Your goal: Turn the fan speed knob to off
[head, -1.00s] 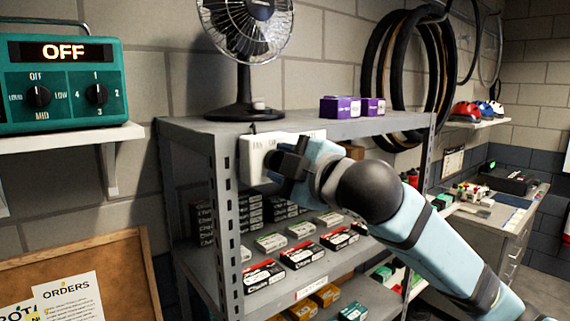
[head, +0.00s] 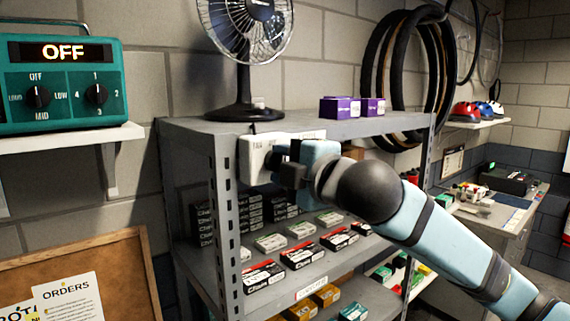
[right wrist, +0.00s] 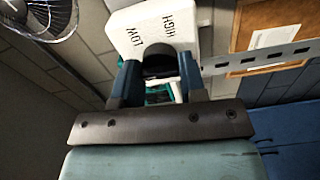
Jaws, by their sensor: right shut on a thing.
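The white fan control box (head: 256,158) is at the front edge of the grey shelf's top, below the fan (head: 245,30). In the right wrist view the box (right wrist: 143,22) shows the words LOW and HIGH. My right gripper (head: 277,160) is at the box's face, shut on the dark fan speed knob (right wrist: 160,67). In the right wrist view its two fingers (right wrist: 162,80) are on either side of the knob. The knob is mostly hidden by the gripper, so I cannot read its setting. My left gripper is not in view.
Purple boxes (head: 340,108) sit on the grey shelf top, with several small boxes (head: 300,255) below. Tires (head: 380,75) hang behind. A corkboard (head: 110,265) is at lower left.

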